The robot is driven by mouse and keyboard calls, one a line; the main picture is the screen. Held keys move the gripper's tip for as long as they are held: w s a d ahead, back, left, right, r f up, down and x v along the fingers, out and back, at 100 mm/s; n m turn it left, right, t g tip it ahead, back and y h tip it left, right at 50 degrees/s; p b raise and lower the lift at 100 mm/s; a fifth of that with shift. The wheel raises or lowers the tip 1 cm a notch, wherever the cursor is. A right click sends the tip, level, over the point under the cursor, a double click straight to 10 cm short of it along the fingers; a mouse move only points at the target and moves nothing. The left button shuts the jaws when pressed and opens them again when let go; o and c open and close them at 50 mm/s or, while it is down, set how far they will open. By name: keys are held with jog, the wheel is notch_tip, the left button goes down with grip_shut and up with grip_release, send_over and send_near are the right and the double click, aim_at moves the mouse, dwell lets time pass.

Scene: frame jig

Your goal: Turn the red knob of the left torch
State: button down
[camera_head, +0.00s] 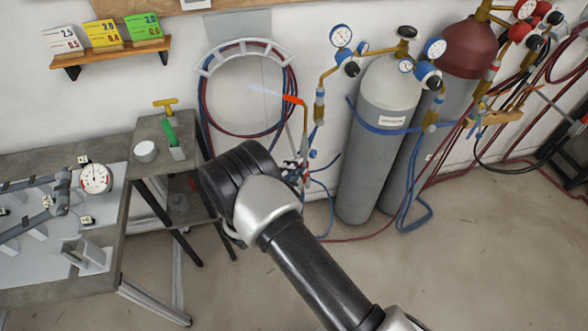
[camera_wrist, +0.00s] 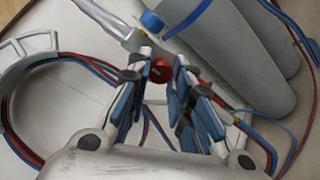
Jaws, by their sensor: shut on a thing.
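The left torch (camera_head: 305,122) hangs upright in the head view, left of the grey cylinder, with an orange-red tip and a faint pale flame pointing left. In the wrist view its silver body (camera_wrist: 118,22) runs across the top. Its red knob (camera_wrist: 160,71) shows between the fingers of my gripper (camera_wrist: 161,62). The gripper is shut on the knob, with a finger on each side of it.
A grey cylinder (camera_head: 375,150) with gauges and a red-topped one (camera_head: 465,50) stand to the right. Red and blue hoses (camera_head: 290,110) loop on a wall rack and trail down to the floor. A grey workbench (camera_head: 110,220) with a dial gauge is at left.

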jog(key=c, duration=1.4)
grip_release()
jog(key=v, duration=1.2)
jog(key=shift+f, duration=0.1)
